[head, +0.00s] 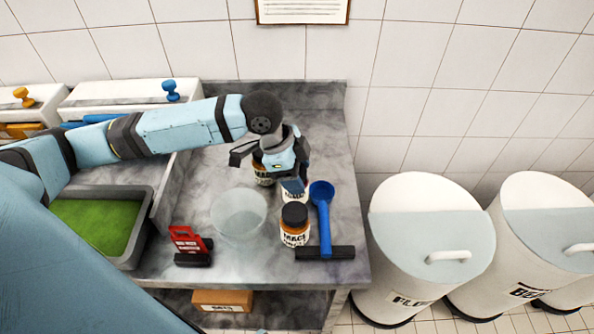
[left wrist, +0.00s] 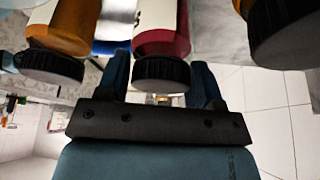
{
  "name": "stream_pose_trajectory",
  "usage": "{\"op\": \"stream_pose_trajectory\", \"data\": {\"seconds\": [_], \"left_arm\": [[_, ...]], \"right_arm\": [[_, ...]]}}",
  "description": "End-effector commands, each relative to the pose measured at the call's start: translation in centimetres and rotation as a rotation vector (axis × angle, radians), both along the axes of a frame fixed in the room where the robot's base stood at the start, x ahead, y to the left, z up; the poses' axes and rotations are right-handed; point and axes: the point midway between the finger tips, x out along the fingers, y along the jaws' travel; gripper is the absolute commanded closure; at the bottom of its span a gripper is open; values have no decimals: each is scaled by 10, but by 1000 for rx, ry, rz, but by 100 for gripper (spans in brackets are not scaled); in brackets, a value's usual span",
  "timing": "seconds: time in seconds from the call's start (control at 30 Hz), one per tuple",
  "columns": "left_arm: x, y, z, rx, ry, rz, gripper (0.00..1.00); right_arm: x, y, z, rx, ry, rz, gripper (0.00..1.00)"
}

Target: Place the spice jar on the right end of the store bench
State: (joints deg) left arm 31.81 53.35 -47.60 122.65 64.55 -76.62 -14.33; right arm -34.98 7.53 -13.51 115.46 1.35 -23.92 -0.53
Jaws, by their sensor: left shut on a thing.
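My left gripper (head: 275,162) is over the far part of the grey marble bench (head: 205,165), with its wrist above the jars. In the left wrist view its two blue fingers stand either side of a red-bodied spice jar (left wrist: 160,32) with a pale label and dark ridged lid. It is shut on this jar. In the head view the gripper hides much of the jars beneath it, so I cannot tell clearly which is held. My right gripper is not in view.
A blue scoop (head: 322,205) stands beside the jars, by a black bar (head: 325,253). A clear bowl (head: 238,217), red sign (head: 188,243) and green-filled tray (head: 148,225) are to the left. White bins (head: 405,275) stand right of the bench. The bench's right strip is narrow.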

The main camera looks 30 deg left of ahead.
Motion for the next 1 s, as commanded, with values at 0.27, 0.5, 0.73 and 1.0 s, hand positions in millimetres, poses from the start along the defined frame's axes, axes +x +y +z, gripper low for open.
{"op": "stream_pose_trajectory", "data": {"seconds": [0.27,0.5,0.73,1.0], "left_arm": [[0,0,-1,0,1,0,14],[0,1,3,0,-1,0,14],[-5,15,39,3,-4,2,14],[-13,34,90,1,-1,2,14]], "right_arm": [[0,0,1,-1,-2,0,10],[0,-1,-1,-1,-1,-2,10],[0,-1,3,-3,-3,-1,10],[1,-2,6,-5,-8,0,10]]}}
